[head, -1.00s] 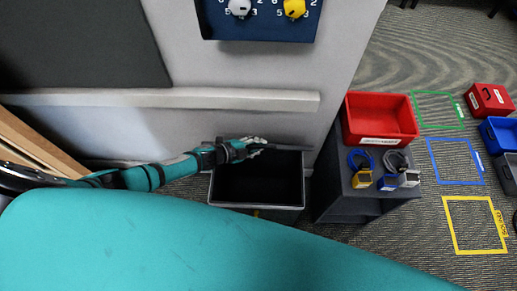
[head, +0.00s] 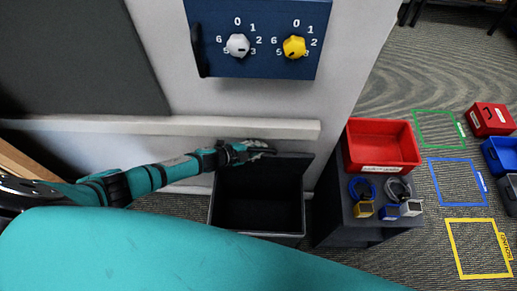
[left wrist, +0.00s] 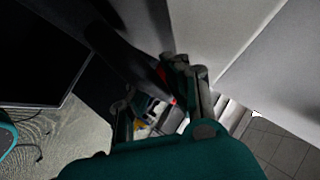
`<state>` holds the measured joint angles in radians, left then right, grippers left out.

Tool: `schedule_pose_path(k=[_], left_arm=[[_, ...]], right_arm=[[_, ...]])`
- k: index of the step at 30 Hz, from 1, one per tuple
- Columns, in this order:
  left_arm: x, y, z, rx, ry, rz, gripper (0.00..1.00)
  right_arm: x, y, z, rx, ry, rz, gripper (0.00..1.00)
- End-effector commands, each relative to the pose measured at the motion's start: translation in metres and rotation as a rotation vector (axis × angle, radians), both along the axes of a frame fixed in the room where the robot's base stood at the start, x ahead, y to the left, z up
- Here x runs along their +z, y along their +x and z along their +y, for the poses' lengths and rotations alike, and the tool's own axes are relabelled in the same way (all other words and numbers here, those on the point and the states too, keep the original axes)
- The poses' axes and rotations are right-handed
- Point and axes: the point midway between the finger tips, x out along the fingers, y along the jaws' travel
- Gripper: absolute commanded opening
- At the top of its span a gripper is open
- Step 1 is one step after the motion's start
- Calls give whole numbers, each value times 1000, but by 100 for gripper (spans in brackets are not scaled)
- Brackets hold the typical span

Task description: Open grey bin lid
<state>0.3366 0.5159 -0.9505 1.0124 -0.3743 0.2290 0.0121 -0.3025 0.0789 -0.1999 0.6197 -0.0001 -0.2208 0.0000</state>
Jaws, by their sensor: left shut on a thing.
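The grey bin (head: 256,235) stands open against the wall, its dark inside showing and looking empty. Its dark lid (head: 294,168) is raised at the back of the opening, leaning toward the wall. My left gripper (head: 264,149) is at the lid's upper edge, left of the lid's middle, and is shut on it. In the left wrist view the fingers (left wrist: 164,100) show close to a dark panel, but the contact is dim and hard to make out. My right gripper is not in view.
A wall ledge (head: 180,126) runs just behind my gripper, below a blue panel (head: 265,60) with two knobs. Right of the bin, a dark stand (head: 345,232) holds a red tray (head: 381,168) and coiled cables. Taped squares and boxes lie on the floor at right.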

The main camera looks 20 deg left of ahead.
Motion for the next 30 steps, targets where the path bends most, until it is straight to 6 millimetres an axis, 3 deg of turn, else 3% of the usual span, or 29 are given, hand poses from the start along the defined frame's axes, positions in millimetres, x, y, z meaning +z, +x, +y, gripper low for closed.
schedule_pose_path(k=[3, 4, 10, 23, 30], left_arm=[[6, 4, -2, -4, -7, -11, 0], [6, 4, -2, -4, -7, -11, 12], [5, 3, -1, -3, -5, -7, 38], [1, 0, 1, 0, 0, -2, 38], [14, -18, 16, -1, 0, -2, 38]], right_arm=[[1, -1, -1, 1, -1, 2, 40], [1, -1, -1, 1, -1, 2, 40], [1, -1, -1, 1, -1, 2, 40], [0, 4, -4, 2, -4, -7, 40], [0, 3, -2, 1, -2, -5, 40]])
